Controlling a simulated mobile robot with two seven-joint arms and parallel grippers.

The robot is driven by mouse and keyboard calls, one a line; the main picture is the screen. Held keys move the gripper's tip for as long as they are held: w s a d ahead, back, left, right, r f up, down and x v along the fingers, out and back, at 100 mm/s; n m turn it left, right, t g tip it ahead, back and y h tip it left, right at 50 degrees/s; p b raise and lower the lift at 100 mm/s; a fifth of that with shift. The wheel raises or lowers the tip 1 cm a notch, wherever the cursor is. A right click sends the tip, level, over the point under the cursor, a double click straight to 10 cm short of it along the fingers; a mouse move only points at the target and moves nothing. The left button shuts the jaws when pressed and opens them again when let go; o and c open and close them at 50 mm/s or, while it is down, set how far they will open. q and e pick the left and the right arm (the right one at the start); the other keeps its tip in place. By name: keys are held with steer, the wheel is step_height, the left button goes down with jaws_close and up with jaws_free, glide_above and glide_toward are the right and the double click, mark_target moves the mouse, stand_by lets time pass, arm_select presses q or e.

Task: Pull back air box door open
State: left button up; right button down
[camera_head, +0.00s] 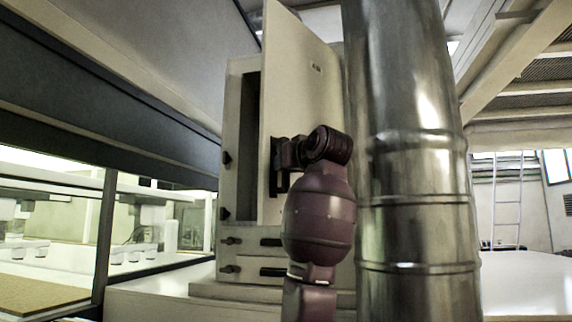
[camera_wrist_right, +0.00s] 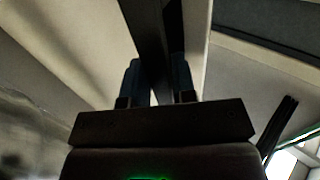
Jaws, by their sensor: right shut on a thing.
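The air box (camera_head: 236,185) is a pale cabinet in the middle of the head view. Its pale door (camera_head: 303,95) stands partly open, with its left edge swung out from the frame and a dark gap (camera_head: 252,105) behind it. My right gripper (camera_head: 283,170) is at the dark door handle (camera_head: 274,182) low on the door's left side. In the right wrist view the fingers (camera_wrist_right: 157,80) stand on both sides of the dark handle bar (camera_wrist_right: 147,25), shut on it. My dark wrist hides part of the door's lower right. My left gripper is not in view.
A thick shiny metal duct (camera_head: 412,170) stands close to the right of the door. Dark latch-like parts (camera_head: 226,157) sit on the box's left edge. A tunnel with a dark beam and glass (camera_head: 110,120) runs along the left. A ladder (camera_head: 508,200) shows far right.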

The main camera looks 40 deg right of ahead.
steer(key=c, duration=1.4)
jaws_free()
steer(key=shift+r, duration=0.1)
steer(key=o, duration=0.4)
steer(key=shift+d, duration=0.2)
steer(key=shift+o, duration=0.2)
steer(key=shift+a, duration=0.1)
steer(key=b+v, duration=0.2)
steer(key=v, duration=0.9)
steer(key=shift+w, duration=0.1)
